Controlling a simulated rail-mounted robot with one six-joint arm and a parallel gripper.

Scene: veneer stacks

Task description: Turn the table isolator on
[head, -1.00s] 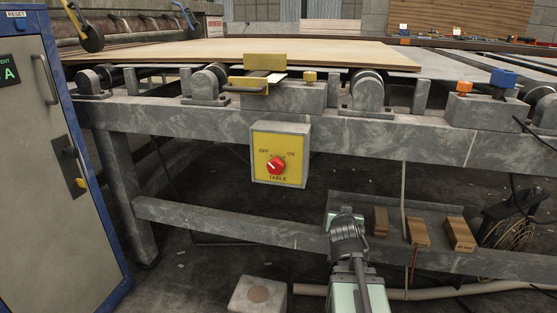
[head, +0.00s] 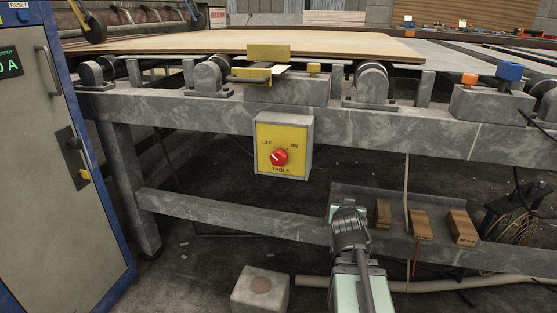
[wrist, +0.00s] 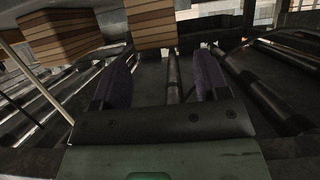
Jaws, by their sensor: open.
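The table isolator (head: 283,145) is a yellow-faced grey box on the front beam of the table, marked OFF at left, ON at right and TABLE below. Its red rotary knob (head: 279,157) has a pale pointer mark that seems to lie toward the upper left, on the OFF side. My arm rises at the lower middle of the head view, below and right of the isolator and apart from it. My gripper (wrist: 165,85) shows in the wrist view with two dark purple-grey fingers spread apart and nothing between them. The isolator is not visible in the wrist view.
Wooden blocks (head: 420,224) sit on a low shelf right of my arm; wooden blocks (wrist: 150,22) also show close ahead in the wrist view. A grey cabinet (head: 45,150) stands at left. A yellow clamp-like part (head: 268,52) sits above the isolator. The space before the isolator is clear.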

